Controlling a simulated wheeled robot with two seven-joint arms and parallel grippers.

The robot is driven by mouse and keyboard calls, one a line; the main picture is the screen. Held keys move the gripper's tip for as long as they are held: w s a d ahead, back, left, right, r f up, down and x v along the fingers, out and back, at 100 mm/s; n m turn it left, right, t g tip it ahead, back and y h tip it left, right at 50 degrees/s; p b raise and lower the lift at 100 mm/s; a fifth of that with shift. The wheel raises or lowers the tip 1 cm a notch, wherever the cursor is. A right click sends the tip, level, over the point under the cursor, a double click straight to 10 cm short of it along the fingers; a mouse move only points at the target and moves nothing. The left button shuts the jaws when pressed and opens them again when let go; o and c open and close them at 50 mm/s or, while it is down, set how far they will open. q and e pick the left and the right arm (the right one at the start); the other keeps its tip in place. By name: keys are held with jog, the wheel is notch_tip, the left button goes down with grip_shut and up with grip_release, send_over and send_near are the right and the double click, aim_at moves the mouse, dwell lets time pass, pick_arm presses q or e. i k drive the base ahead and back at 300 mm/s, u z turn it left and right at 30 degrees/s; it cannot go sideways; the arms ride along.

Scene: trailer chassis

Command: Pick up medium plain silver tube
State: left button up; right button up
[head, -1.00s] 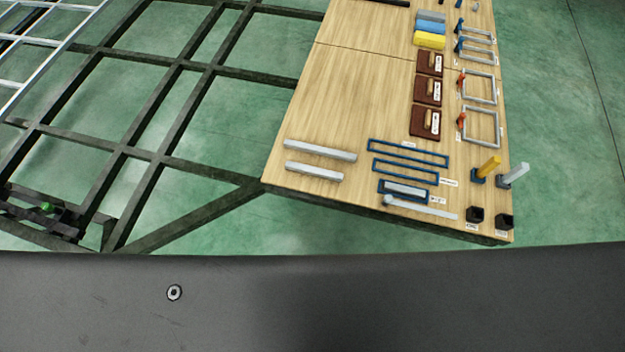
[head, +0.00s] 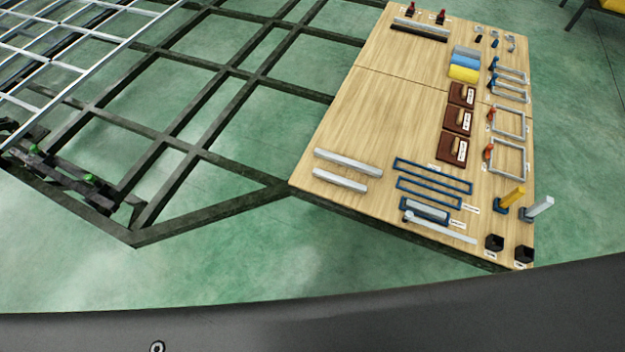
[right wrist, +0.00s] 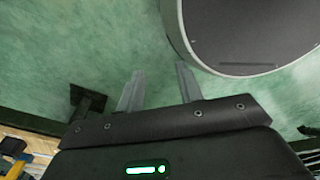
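Two plain silver tubes lie side by side at the left of the wooden table's near end in the head view: a longer one (head: 348,163) and a shorter one (head: 340,180). Another short silver tube (head: 424,209) lies within the smallest blue frame (head: 404,215). A thin silver bar (head: 445,231) with a rounded end lies in front of it. I cannot tell for certain which is the medium one. My right gripper (right wrist: 160,72) shows in the right wrist view, fingers apart and empty, over green floor. My left gripper is not in view.
A dark chassis frame (head: 215,210) stands left of the table. Green floor lies in front.

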aim_at(318, 172)
jog(key=u, duration=1.35)
jog(key=i, duration=2.05)
jog(key=z, duration=4)
